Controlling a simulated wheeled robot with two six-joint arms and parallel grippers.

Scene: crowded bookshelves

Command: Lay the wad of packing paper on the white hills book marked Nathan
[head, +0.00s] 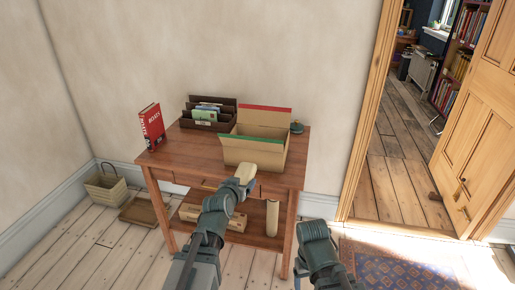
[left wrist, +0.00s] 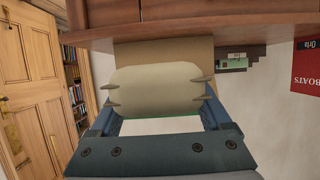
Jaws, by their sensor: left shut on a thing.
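The pale beige, rounded wad of packing paper (head: 245,171) shows at the end of my left arm, in front of the table's front edge. My left gripper (head: 240,184) is shut on it. In the left wrist view the wad (left wrist: 157,90) sits between the fingers of the gripper (left wrist: 157,92), with fingertips overlapping both its sides. No white hills book marked Nathan can be made out in either view. My right arm shows at the lower middle of the head view, but its gripper is not visible.
On the wooden table (head: 186,157) stand an open cardboard box (head: 250,152) with red and green edged flaps, a dark file holder (head: 207,123), an upright red book (head: 152,126) and a small teal object (head: 296,127). A roll (head: 272,218) stands on the lower shelf. An open door (head: 483,110) is right.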

